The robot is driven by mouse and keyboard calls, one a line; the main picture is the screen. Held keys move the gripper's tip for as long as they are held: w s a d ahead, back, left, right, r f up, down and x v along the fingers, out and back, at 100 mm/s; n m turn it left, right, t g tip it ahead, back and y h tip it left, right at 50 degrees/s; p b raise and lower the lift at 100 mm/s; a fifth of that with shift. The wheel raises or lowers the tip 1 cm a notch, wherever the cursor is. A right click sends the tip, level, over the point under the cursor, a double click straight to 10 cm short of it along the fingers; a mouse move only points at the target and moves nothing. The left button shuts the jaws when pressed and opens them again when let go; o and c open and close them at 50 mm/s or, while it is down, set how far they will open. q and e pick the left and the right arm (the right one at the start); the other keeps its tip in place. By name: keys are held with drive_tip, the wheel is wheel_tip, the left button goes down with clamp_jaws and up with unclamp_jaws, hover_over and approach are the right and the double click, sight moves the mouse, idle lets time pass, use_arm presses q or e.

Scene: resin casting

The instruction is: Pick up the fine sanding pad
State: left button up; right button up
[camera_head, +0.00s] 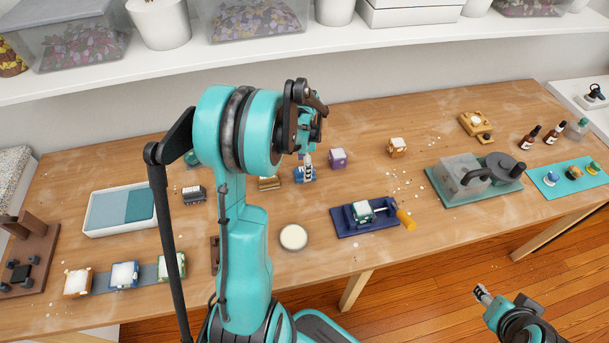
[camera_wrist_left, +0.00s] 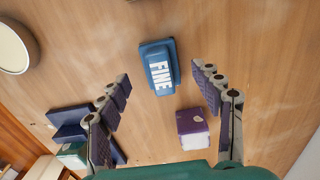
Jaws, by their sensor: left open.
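The fine sanding pad is a small blue block with a white "FINE" label, on the wooden table in the left wrist view (camera_wrist_left: 160,58). In the head view the blue pad (camera_head: 304,176) is partly hidden by my left gripper (camera_head: 308,152). My left gripper is open and points down over the pad. In the left wrist view the pad shows between its two spread fingers (camera_wrist_left: 161,76), touching neither. My right gripper (camera_head: 483,293) is off the table's front edge at the lower right, and its jaw opening is unclear.
A purple-and-white block (camera_wrist_left: 193,128) sits close to the pad and near the right finger. A blue tray (camera_head: 350,228) holds a green-and-white block (camera_head: 361,210). A round white dish (camera_head: 293,237) lies in front.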

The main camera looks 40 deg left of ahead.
use_arm(q)
wheel_tip(320, 180, down, 4)
drive_tip(key=shift+w+r+b, duration=0.1)
drive_tip(key=shift+r+b, duration=0.05)
drive_tip(key=shift+b, duration=0.5)
drive_tip(key=shift+r, duration=0.1)
drive_tip(key=c, duration=1.3)
drive_tip(key=shift+r, duration=0.15)
wheel_tip(320, 180, up, 5)
drive_tip(key=p, duration=0.2)
drive_tip(key=shift+f+p, duration=0.2)
drive_tip(key=shift+p, duration=0.1)
drive_tip(key=w+d+r+p, duration=0.1)
drive_tip(key=d+r, duration=0.1)
drive_tip(key=d, duration=0.1)
drive_tip(key=w+d+r+p, duration=0.1)
drive_tip(key=w+d+r, duration=0.1)
drive_tip(key=d, duration=0.2)
drive_tip(key=w+d+r+p, duration=0.1)
drive_tip(key=d+r, duration=0.1)
drive_tip(key=d, duration=0.1)
drive_tip(key=shift+w+d, duration=0.3)
drive_tip(key=shift+w, duration=0.1)
